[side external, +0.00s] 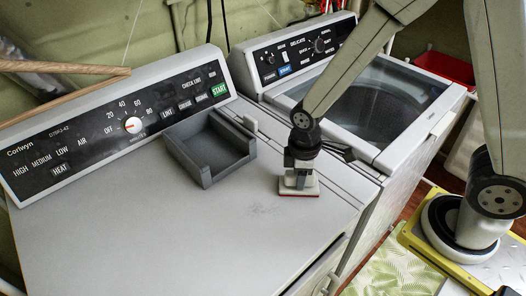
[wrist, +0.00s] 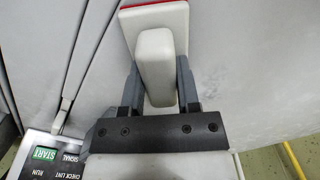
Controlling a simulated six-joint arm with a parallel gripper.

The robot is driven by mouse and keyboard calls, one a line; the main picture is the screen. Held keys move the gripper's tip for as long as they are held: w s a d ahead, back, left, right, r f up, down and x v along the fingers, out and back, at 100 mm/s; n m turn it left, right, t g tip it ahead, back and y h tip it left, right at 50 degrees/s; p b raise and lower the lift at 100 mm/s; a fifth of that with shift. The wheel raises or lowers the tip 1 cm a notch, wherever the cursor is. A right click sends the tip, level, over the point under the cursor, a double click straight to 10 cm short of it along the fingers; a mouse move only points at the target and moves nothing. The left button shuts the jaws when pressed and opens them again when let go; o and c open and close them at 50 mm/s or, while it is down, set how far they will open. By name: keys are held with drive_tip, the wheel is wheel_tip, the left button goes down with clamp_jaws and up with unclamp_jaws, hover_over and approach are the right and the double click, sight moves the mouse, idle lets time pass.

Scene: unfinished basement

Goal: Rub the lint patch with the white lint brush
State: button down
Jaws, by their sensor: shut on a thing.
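The white lint brush (side external: 299,187) has a red edge along its underside. It is upright at the right part of the dryer's top, and I cannot tell whether it touches the surface. My gripper (side external: 300,168) is shut on its handle from above. In the wrist view the brush's pale block handle (wrist: 154,62) sits between the two dark fingers of my gripper (wrist: 159,88). The lint patch (side external: 266,210) shows as faint grey specks on the dryer's top, just left of and nearer the camera than the brush.
A dark grey open tray (side external: 207,174) stands on the dryer's top (side external: 130,225) by the control panel (side external: 125,122). A washer (side external: 437,107) with a glass lid adjoins on the right. A wooden stick (side external: 65,68) leans over the panel at left. The dryer's front area is clear.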

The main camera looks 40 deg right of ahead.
drive_tip(key=shift+a, duration=7.15)
drive_tip(key=shift+w+d, duration=0.35)
drive_tip(key=shift+d, duration=6.85)
drive_tip(key=shift+a, duration=7.2)
wheel_tip(320, 180, up, 8)
drive_tip(key=shift+r, duration=0.15)
drive_tip(key=shift+d, duration=0.15)
